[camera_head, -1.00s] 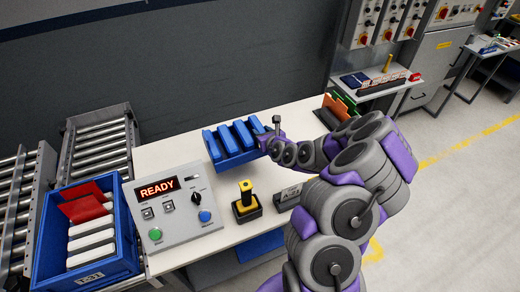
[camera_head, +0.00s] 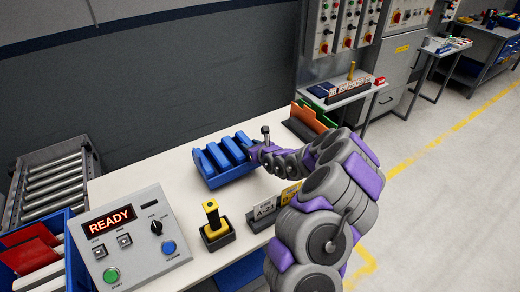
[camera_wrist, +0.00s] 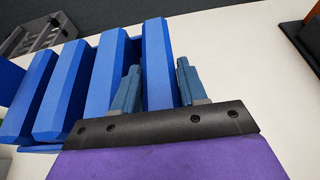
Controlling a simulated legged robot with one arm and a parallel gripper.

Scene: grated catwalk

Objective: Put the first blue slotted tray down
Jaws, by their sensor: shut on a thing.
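The blue slotted tray (camera_head: 228,178) is over the white table, with several upright blue dividers. In the wrist view the tray (camera_wrist: 103,75) fills the left half. My gripper (camera_head: 254,151) is at the tray's right end. In the wrist view, its two fingers (camera_wrist: 157,85) straddle the rightmost blue upright and are shut on it. I cannot tell whether the tray's underside touches the table.
A control box reading READY (camera_head: 130,240) and a yellow-handled scanner-like item (camera_head: 213,225) stand nearer on the table. A label holder (camera_head: 265,212) is beside them. Orange and green panels (camera_head: 312,116) stand at the far end. White tabletop (camera_head: 150,165) left of the tray is clear.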

